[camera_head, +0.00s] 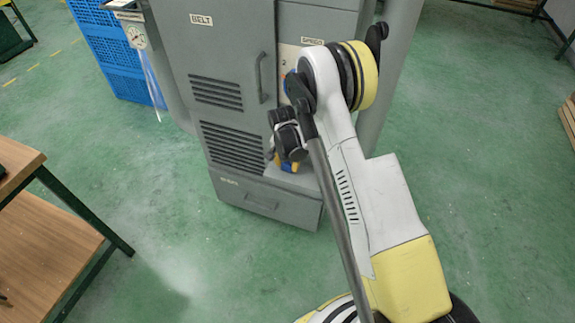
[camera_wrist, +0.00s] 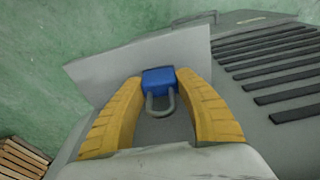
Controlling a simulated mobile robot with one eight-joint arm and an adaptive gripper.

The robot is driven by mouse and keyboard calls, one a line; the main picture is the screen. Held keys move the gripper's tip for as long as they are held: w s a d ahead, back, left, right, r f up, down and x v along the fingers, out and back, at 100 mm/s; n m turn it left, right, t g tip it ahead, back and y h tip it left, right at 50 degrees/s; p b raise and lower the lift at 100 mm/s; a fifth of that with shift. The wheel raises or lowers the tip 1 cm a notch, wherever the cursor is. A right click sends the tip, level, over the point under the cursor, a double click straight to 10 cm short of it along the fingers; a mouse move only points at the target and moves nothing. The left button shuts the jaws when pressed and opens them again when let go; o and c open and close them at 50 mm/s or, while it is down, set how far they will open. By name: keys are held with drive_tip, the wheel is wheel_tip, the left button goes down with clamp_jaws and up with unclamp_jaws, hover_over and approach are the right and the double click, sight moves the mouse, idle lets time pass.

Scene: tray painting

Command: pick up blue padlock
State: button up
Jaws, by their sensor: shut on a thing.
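The blue padlock (camera_wrist: 158,80) shows in the wrist view with its grey shackle (camera_wrist: 161,104) pointing toward my palm. My gripper (camera_wrist: 160,79) has its two yellow fingers shut on the padlock's body, one tip at each side. In the head view my gripper (camera_head: 287,163) is in front of the grey machine, above its lower drawer.
The grey machine (camera_head: 230,100) with slatted vents and a handle stands ahead, close to my gripper. A blue crate (camera_head: 120,75) stands at its left. A wooden table (camera_head: 50,245) is at the lower left. Green floor (camera_head: 170,225) between them is clear.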

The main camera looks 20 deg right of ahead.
sight(287, 164)
drive_tip(key=shift+s+a+r+p, duration=0.1)
drive_tip(key=shift+r+p, duration=0.3)
drive_tip(key=shift+p, duration=0.1)
wheel_tip(287, 164, up, 7)
drive_tip(key=p, duration=0.3)
drive_tip(key=shift+s+p, duration=0.1)
drive_tip(key=shift+p, duration=0.2)
drive_tip(key=s+a+b, duration=0.1)
drive_tip(key=s+a, duration=1)
drive_tip(key=s, duration=0.4)
drive_tip(key=shift+s+a+f+b, duration=0.25)
drive_tip(key=shift+s+f+b, duration=0.1)
drive_tip(key=shift+s+f, duration=0.1)
drive_tip(key=shift+w+r, duration=0.1)
drive_tip(key=d+r+n+y, duration=0.1)
drive_tip(key=d+r+n, duration=0.7)
drive_tip(key=d+r, duration=0.3)
wheel_tip(287, 164, up, 4)
drive_tip(key=shift+s+d+r, duration=0.15)
drive_tip(key=shift+s+d, duration=0.1)
drive_tip(key=shift+d, duration=0.15)
